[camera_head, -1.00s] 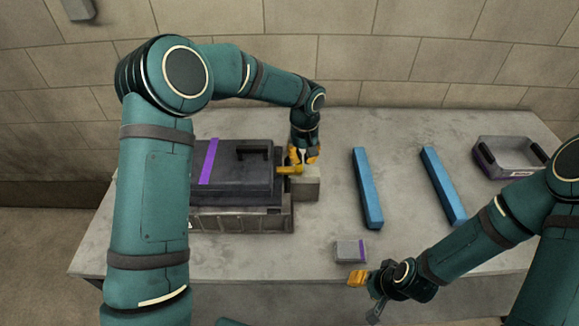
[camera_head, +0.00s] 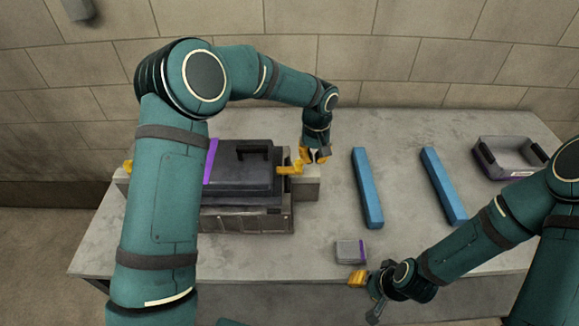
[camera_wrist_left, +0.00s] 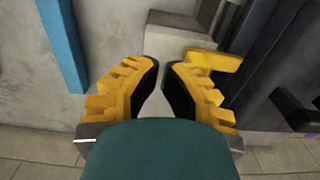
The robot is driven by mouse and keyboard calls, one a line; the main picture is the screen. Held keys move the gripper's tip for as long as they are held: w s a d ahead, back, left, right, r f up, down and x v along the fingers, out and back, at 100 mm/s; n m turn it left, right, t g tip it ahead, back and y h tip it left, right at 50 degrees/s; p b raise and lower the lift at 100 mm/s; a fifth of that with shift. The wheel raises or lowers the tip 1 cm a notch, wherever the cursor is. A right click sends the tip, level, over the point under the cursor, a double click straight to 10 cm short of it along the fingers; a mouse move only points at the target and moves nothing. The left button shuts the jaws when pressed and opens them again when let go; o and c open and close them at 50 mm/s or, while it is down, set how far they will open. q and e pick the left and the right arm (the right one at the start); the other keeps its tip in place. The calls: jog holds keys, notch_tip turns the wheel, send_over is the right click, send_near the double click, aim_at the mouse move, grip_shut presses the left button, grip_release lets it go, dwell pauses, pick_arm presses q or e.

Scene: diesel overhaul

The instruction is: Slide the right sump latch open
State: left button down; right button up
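The black sump unit (camera_head: 240,178) with a purple stripe sits on the left of the table. Its right latch (camera_head: 290,169), a yellow handle, sticks out from its right side over a grey block; it also shows in the left wrist view (camera_wrist_left: 212,64). My left gripper (camera_head: 315,158) is just right of the latch, apart from it, pointing down. In the left wrist view its yellow fingers (camera_wrist_left: 161,68) are partly open with a narrow gap at the tips and nothing between them. My right gripper (camera_head: 368,290) is near the table's front edge; its finger opening is unclear.
Another yellow latch (camera_head: 127,166) shows at the left, partly behind my left arm. Two blue bars (camera_head: 367,190) (camera_head: 443,188) lie right of the sump. A small grey box (camera_head: 350,252) is in front, and a grey tray (camera_head: 512,157) at the back right.

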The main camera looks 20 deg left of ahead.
pick_arm(q)
jog(key=shift+w+d, duration=0.2)
jog(key=shift+d, duration=0.5)
jog(key=shift+w+d, duration=0.2)
jog(key=shift+d, duration=0.5)
jog(key=shift+w+d, duration=0.2)
jog(key=shift+d, duration=0.5)
jog(key=shift+w+d, duration=0.2)
jog(key=shift+d, duration=0.5)
jog(key=shift+w+d+p, duration=0.15)
jog(key=shift+w+d, duration=0.05)
jog(key=shift+d, duration=0.5)
jog(key=shift+w+d+p, duration=0.2)
jog(key=shift+d, duration=0.55)
jog(key=shift+w+d+p, duration=0.15)
jog(key=shift+w+d, duration=0.05)
jog(key=shift+d, duration=0.5)
jog(key=shift+a, duration=0.15)
jog(key=shift+s+a, duration=0.1)
jog(key=shift+a, duration=0.2)
notch_tip(320, 180, up, 8)
jog(key=p, duration=0.4)
jog(key=shift+p, duration=0.4)
